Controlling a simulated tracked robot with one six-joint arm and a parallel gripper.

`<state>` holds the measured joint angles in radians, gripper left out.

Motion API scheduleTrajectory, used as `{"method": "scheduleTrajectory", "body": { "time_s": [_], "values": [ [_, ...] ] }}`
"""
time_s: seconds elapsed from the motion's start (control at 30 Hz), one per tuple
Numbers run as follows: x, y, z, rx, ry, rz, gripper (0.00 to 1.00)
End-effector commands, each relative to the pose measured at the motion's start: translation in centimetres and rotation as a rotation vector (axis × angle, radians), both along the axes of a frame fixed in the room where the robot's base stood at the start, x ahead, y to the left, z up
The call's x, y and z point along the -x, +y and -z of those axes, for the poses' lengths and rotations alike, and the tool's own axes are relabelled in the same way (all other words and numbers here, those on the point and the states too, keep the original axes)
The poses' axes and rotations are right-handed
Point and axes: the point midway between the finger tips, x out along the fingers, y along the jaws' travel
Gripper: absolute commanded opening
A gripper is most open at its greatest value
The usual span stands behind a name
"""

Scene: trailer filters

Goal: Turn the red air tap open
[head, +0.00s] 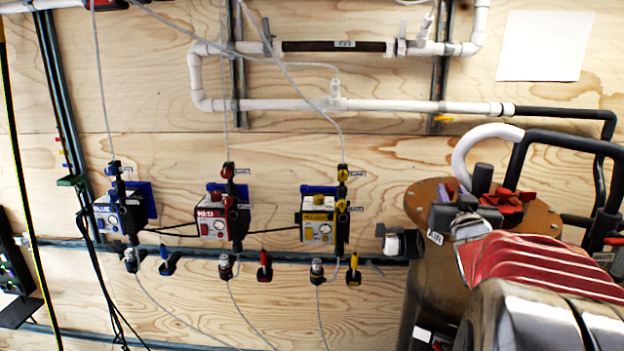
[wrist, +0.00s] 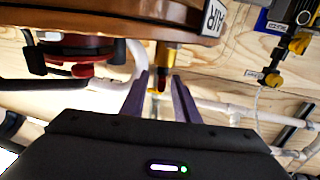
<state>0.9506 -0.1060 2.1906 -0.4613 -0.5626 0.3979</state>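The red unit (head: 211,224), marked RED, is on the wooden wall between a blue and a yellow unit. Two red knobs, upper (head: 228,171) and lower (head: 228,202), sit on its right, one above the other. A small tap with a red handle (head: 264,260) hangs on the rail below; the handle looks upright. I cannot tell which is the air tap. My gripper (head: 474,184) is far to the right, by the brown vessel labelled AIR. In the wrist view, my gripper (wrist: 160,90) is open, with nothing visibly held; a gold fitting (wrist: 167,57) appears just beyond the fingers.
The brown vessel (head: 427,197) and red-and-black fittings (wrist: 82,48) crowd my gripper. The yellow unit (head: 318,228) stands between it and the red unit. White pipes (head: 280,105) cross above. Thin hoses and cables hang across the wall. A dark rail (head: 290,258) runs below the units.

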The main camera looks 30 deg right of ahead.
Motion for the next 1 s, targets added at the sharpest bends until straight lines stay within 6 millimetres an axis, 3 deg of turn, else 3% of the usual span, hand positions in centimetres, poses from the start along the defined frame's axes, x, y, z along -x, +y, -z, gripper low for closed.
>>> {"method": "scheduleTrajectory", "body": {
  "time_s": [0.2, 0.5, 0.9, 1.0],
  "values": [
    [-0.52, -1.08, 0.01, 0.0, 0.0, -0.001, 0.28],
    [-0.78, -1.0, 0.02, 0.0, 0.0, -0.005, 0.28],
    [-0.87, -0.91, 0.01, 0.0, 0.0, -0.007, 0.0],
    [-0.87, -0.91, 0.0, 0.0, 0.0, -0.007, 0.0]
  ]
}}
